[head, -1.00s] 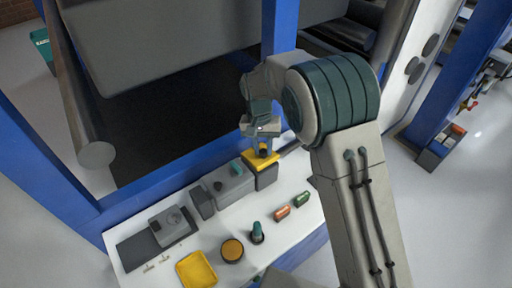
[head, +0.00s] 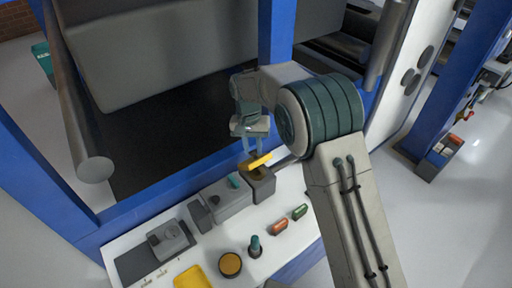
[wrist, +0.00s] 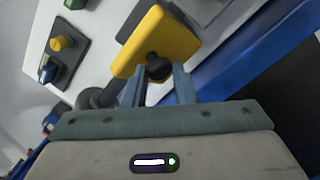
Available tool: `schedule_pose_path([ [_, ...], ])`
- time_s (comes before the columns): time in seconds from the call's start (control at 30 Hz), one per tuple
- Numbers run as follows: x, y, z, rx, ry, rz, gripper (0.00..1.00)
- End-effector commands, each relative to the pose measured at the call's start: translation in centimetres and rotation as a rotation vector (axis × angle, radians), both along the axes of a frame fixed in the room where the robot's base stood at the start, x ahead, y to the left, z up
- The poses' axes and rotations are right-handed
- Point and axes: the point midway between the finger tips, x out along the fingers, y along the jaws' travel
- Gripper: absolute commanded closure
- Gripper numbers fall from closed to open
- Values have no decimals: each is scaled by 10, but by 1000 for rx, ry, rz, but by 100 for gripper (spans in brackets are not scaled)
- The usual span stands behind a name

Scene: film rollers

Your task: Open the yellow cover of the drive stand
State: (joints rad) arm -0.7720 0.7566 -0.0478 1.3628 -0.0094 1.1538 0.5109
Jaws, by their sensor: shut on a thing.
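The yellow cover (head: 259,161) sits tilted above the grey box of the drive stand (head: 264,187) at the far right of the white bench. Part of the box's top shows beneath it in the head view. In the wrist view the cover (wrist: 176,38) fills the upper middle, with a dark round knob (wrist: 158,68) on its near face. My gripper (head: 251,152) is at the cover's back-left edge. In the wrist view its two fingers (wrist: 160,76) are closed in on the knob, one at either side. The hinge cannot be made out.
Grey units (head: 220,203) stand left of the drive stand. An orange roll (head: 279,227), a green roll (head: 300,212), a teal-topped bottle (head: 255,246), a round amber-topped tin (head: 230,265) and a yellow tray (head: 192,278) lie in front. A blue post (head: 276,35) rises behind.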

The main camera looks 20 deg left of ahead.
Motion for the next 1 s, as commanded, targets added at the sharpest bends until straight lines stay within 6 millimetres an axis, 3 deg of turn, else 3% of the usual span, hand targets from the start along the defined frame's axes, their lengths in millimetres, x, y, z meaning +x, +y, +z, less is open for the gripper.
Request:
schedule_pose_path([
  [0.27, -7, 7, -7, 7, 10, 9, 100],
  [0.3, -7, 7, -7, 7, 11, 9, 70],
  [0.37, -7, 7, -7, 5, 12, 9, 53],
  [0.83, 0, -2, -3, 1, 6, -4, 53],
  [1.0, 1, 2, 16, 4, 4, -3, 53],
])
